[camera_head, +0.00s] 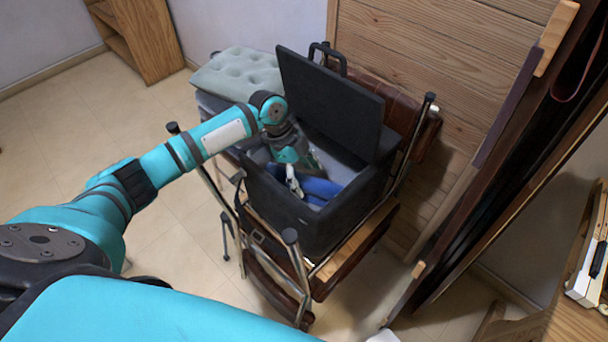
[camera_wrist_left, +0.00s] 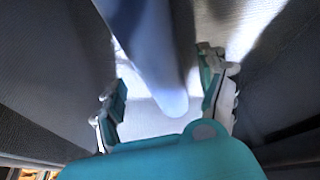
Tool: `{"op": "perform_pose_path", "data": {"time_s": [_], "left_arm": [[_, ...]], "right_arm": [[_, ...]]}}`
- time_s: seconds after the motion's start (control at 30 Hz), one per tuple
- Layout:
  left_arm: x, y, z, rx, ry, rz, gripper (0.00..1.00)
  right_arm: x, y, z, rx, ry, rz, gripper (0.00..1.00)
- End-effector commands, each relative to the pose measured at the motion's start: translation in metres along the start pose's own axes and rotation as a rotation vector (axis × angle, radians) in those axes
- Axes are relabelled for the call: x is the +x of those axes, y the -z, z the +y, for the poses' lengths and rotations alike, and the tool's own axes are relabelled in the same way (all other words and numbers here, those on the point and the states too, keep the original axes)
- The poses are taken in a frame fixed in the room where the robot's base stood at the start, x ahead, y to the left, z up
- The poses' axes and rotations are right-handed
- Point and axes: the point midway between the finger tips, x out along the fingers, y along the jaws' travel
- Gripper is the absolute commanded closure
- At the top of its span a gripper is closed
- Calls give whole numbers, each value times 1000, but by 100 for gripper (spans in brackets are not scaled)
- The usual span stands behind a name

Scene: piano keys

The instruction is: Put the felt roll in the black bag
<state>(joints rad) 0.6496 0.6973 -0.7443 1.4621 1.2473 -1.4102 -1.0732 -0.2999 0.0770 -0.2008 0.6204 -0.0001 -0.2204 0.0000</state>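The black bag (camera_head: 312,232) is box-shaped and stands open on a chair-like frame, its lid (camera_head: 328,100) raised. The blue felt roll (camera_head: 322,187) lies inside the bag, partly hidden by my gripper and the bag's walls. My left gripper (camera_head: 295,182) reaches down into the bag beside the roll. In the left wrist view, my left gripper (camera_wrist_left: 165,98) has its fingers spread wide. The roll (camera_wrist_left: 150,50) runs from the top edge to between them, its rounded end near the palm, with visible gaps to both fingers. My right gripper is out of view.
The bag rests on a brown leather seat (camera_head: 352,262) with metal posts. A grey-green tufted cushion (camera_head: 238,72) lies behind it at left. Wooden panels (camera_head: 440,60) stand close behind. The tiled floor (camera_head: 170,245) at left is clear.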

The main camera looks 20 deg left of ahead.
Motion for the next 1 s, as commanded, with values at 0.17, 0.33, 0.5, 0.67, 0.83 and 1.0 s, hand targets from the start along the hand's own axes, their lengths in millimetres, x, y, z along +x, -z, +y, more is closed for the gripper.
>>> {"op": "perform_pose_path", "data": {"time_s": [0.17,0.33,0.5,0.67,0.83,1.0], "left_arm": [[-1,1,0,0,1,0,25],[-18,5,-1,0,4,-1,25],[-54,4,-1,1,5,-1,25],[-90,5,-1,0,4,0,25],[-117,4,-1,0,1,0,25],[-130,5,0,1,0,1,25]], "right_arm": [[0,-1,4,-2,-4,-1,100],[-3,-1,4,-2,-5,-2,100],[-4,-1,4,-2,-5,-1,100],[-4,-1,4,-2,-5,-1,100],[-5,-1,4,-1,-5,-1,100],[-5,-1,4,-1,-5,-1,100]]}}
